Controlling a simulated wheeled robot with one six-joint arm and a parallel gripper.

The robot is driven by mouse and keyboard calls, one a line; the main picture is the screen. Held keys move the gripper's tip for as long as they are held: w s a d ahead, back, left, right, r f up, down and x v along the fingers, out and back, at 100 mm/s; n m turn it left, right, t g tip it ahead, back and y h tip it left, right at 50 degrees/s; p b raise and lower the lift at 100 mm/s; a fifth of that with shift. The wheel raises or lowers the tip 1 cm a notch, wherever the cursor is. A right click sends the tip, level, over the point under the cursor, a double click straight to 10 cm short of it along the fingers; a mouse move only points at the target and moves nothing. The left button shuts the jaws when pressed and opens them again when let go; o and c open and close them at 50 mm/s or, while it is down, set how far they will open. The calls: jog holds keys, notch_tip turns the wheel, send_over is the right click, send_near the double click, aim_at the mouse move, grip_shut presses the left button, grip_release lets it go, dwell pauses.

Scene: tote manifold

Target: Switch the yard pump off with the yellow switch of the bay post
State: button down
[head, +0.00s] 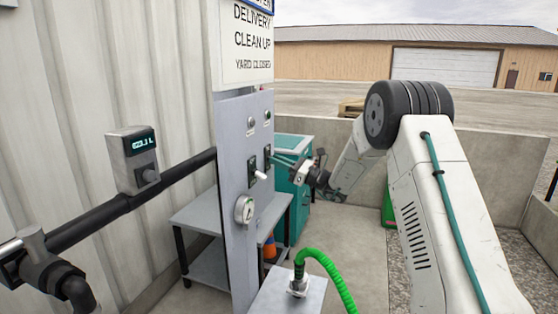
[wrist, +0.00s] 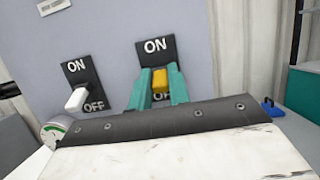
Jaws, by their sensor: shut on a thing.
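The bay post (head: 232,190) is a grey upright panel that carries two switches on black plates marked ON and OFF. The yellow switch (wrist: 160,80) is on the right plate, just below its ON mark. The OFF mark below is partly covered. My gripper (wrist: 159,84) has its teal fingers on both sides of the yellow switch, shut on it. Whether the lever is up or down is hard to tell. The white switch (wrist: 76,99) on the left plate tilts down toward OFF. In the head view my arm reaches the post from the right.
A round gauge (head: 244,210) sits low on the post. A green hose (head: 330,272) rises from a grey box in front. A grey bench (head: 205,218) and a teal cabinet (head: 293,146) stand behind. A pipe with a digital meter (head: 138,150) runs along the left wall.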

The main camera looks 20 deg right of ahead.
jog(key=shift+f+t+y, duration=0.35)
jog(key=shift+t+y, duration=0.35)
jog(key=shift+y, duration=0.1)
jog(key=c, duration=1.3)
grip_release()
jog(key=v, duration=0.7)
jog(key=shift+s+d+f, duration=0.15)
jog(key=shift+d+f, duration=0.1)
jog(key=shift+f, duration=0.05)
